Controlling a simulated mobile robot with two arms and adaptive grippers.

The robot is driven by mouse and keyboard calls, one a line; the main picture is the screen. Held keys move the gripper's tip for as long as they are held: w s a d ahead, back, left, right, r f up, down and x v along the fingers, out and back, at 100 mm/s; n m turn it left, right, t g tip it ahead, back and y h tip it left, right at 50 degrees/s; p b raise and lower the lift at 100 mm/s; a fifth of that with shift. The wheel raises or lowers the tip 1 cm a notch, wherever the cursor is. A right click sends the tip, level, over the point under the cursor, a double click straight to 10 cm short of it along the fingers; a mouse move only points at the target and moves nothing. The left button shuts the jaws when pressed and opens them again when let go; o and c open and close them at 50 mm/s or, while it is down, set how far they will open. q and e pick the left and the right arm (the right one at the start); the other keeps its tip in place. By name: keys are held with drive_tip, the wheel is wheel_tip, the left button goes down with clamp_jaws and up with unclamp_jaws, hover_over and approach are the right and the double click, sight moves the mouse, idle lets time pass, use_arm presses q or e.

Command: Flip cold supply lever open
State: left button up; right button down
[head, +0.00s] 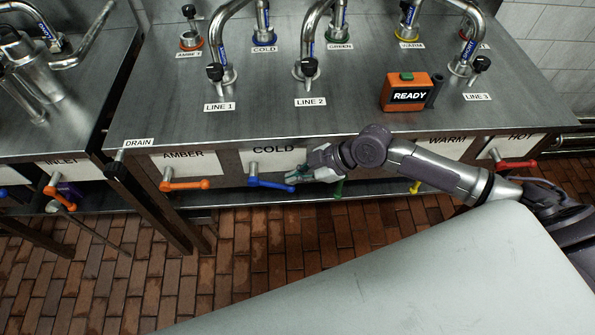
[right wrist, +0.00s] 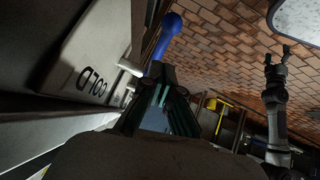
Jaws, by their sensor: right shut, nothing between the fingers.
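The cold supply lever (head: 270,184) is a blue handle under the COLD label on the bench front, lying nearly level and pointing right from its metal stem. My right gripper (head: 297,176) is shut and empty at the lever's right end. In the right wrist view, the blue lever (right wrist: 168,36) rises past the shut fingertips (right wrist: 158,78), which overlap its near part. I cannot tell whether they touch. My left gripper (right wrist: 279,55) shows only in the right wrist view, at the right, with its fingers apart and nothing between them.
An orange AMBER lever (head: 185,185) is left of the blue one; a green lever (head: 339,187), yellow WARM lever (head: 415,187) and red HOT lever (head: 515,164) are right. A box reading READY (head: 409,97) sits on the benchtop (head: 170,110). Brick floor (head: 290,240) lies below.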

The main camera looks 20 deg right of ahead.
use_arm(q)
drive_tip(key=f+b, duration=0.1)
drive_tip(key=b, duration=0.1)
drive_tip(key=shift+a+f+b, duration=0.1)
drive_tip(key=shift+f+b, duration=0.25)
drive_tip(key=shift+b, duration=0.05)
use_arm(e)
drive_tip(key=s+d+r, duration=0.3)
drive_tip(key=s+d, duration=0.1)
drive_tip(key=d, duration=0.4)
drive_tip(key=shift+d+r, duration=0.15)
drive_tip(key=shift+d, duration=0.2)
use_arm(q)
drive_tip(key=shift+d, duration=0.35)
